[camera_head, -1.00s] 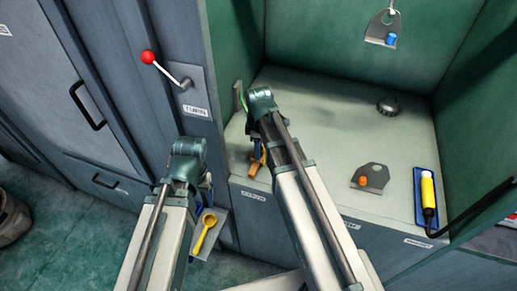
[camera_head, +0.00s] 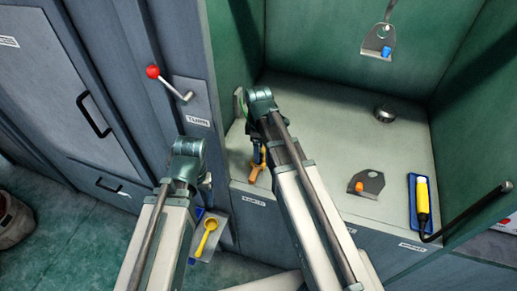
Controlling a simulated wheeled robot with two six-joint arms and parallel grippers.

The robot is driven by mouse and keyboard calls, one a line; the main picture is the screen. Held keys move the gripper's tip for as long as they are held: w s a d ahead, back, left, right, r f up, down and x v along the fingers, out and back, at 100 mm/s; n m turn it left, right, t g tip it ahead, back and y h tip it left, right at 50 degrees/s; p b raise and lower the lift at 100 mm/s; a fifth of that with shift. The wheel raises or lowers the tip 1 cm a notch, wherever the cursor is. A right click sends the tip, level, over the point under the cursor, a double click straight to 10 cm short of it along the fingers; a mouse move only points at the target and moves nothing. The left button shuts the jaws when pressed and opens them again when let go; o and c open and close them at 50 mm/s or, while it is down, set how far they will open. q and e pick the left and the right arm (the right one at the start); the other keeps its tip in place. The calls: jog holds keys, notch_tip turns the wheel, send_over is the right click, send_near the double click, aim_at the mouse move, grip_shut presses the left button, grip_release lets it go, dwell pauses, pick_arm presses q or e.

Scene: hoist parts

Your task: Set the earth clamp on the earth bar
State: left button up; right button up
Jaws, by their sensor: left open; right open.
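The right gripper (camera_head: 261,155) is mostly hidden behind its own wrist and forearm, at the left front of the cabinet floor. It is open. An orange-brown piece (camera_head: 254,172) shows just under it; I cannot tell whether this is the earth clamp or whether it touches the fingers. A green curved strip and a grey upright plate (camera_head: 238,104) show at the left inner wall beside the right wrist; the plate may be the earth bar. The left gripper (camera_head: 206,187) is open, largely hidden by its wrist, above a small shelf with a yellow scoop.
The yellow scoop (camera_head: 207,236) lies on the grey shelf. A red-balled lever (camera_head: 170,83) juts at left.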

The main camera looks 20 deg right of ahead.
pick_arm(q)
notch_tip(320, 180, up, 10)
jog(key=p, duration=0.9)
pick_arm(e)
notch_tip(320, 180, up, 10)
pick_arm(q)
jog(key=shift+f+b, duration=1.3)
jog(key=shift+b, duration=0.05)
pick_arm(e)
jog(key=s+a+f+m+h, duration=0.1)
jog(key=s+a+f+m, duration=0.1)
jog(key=s+a+m, duration=0.7)
jog(key=shift+s+a+f, duration=0.2)
jog(key=shift+s+a, duration=0.55)
jog(key=shift+s, duration=1.9)
jog(key=shift+c, duration=0.2)
